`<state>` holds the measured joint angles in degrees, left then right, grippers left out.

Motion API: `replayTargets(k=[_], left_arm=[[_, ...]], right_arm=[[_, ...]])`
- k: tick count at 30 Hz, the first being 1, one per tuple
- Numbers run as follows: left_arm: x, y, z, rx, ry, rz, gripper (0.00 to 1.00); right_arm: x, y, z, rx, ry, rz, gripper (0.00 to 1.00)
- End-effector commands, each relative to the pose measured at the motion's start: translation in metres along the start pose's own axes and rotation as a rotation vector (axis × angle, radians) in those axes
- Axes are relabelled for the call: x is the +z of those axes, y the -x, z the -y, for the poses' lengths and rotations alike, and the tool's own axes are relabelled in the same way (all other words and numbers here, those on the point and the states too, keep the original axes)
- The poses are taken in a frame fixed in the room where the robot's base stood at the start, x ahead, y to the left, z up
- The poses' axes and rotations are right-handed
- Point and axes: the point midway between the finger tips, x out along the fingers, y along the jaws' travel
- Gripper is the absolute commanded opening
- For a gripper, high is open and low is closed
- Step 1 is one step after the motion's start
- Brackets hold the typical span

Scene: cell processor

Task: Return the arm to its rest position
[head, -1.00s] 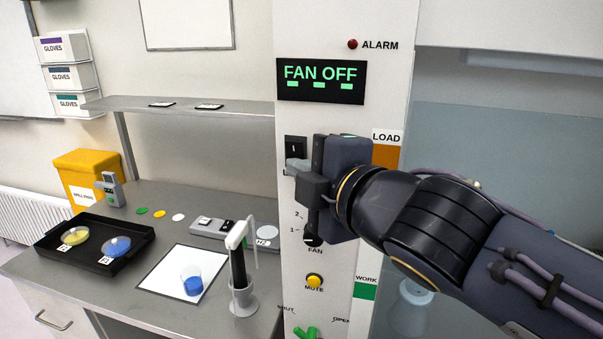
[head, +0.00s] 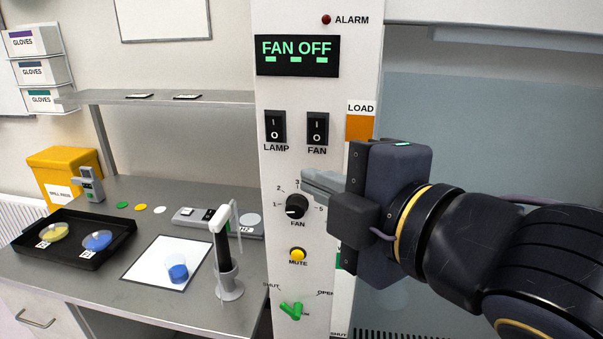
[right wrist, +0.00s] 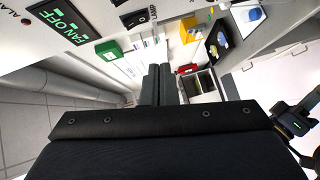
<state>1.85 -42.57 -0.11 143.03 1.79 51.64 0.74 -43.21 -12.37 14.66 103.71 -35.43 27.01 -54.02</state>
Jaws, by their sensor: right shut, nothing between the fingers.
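My right arm comes in from the right in the head view, and its gripper (head: 308,183) is shut and empty in front of the white control panel (head: 268,240). The grey fingers are just above the black FAN knob (head: 296,206) and below the FAN switch (head: 317,129); I cannot tell whether they touch the panel. In the right wrist view the two dark fingers (right wrist: 158,80) lie side by side. My left gripper is not in the head view.
The panel also has a LAMP switch (head: 275,127), a yellow MUTE button (head: 298,254) and a green handle (head: 291,310). The display (head: 297,56) reads FAN OFF. A bench on the left bears a black tray (head: 73,254), a white mat (head: 150,262) and a pipette stand (head: 229,289).

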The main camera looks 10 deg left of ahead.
Motion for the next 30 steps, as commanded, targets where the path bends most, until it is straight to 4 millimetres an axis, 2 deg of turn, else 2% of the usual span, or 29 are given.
replayTargets(k=[13,17,20,21,23,24,26,27,30], left_arm=[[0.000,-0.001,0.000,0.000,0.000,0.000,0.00],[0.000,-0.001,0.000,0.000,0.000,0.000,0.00],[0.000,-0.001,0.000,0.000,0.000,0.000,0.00],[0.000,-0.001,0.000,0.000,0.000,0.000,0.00],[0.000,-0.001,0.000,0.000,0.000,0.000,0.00],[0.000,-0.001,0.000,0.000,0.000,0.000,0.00],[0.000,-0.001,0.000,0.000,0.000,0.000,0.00],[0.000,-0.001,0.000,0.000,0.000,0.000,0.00],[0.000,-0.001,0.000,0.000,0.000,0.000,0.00]], right_arm=[[0.002,0.005,0.002,-0.004,-0.007,0.005,0.00],[0.031,0.008,0.021,-0.046,-0.117,0.070,0.00],[0.077,0.019,0.056,-0.111,-0.320,0.187,0.00],[0.098,0.027,0.075,-0.138,-0.429,0.248,0.00],[0.128,0.042,0.109,-0.176,-0.614,0.348,0.00],[0.145,0.054,0.132,-0.196,-0.744,0.416,0.00],[0.166,0.075,0.168,-0.217,-0.949,0.522,0.00],[0.175,0.089,0.193,-0.225,-1.088,0.591,0.00],[0.187,0.123,0.250,-0.224,-1.435,0.752,0.00]])
